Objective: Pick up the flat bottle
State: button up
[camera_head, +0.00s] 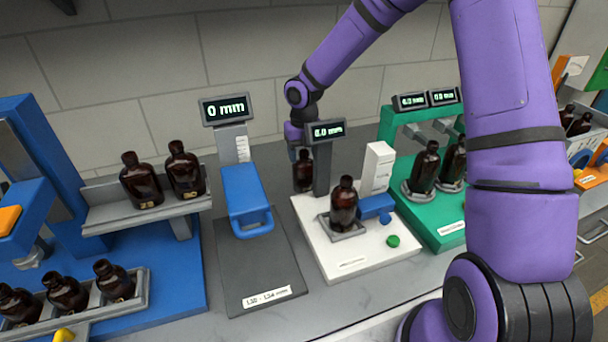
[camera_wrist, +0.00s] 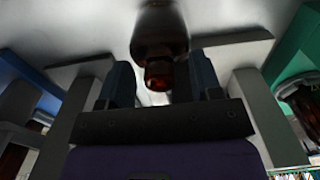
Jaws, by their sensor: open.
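A dark amber bottle (camera_head: 303,172) stands upright on the grey bench behind the white station, partly hidden by its edge and display post. My gripper (camera_head: 299,146) is directly above it, pointing down; its fingertips are hard to make out there. In the wrist view, my gripper (camera_wrist: 158,78) is open, with one finger on each side of the neck of the bottle (camera_wrist: 160,45). I cannot tell whether the fingers touch it. Whether this bottle is flat is not clear from these views.
The white station (camera_head: 345,265) holds another amber bottle (camera_head: 344,205) on a small plate. A grey gauge with a blue handle (camera_head: 246,195) stands to its left, and a green station (camera_head: 440,225) with bottles to its right. Several bottles stand on the blue rack at left.

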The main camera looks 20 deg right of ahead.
grip_shut()
jog(key=shift+r, duration=0.1)
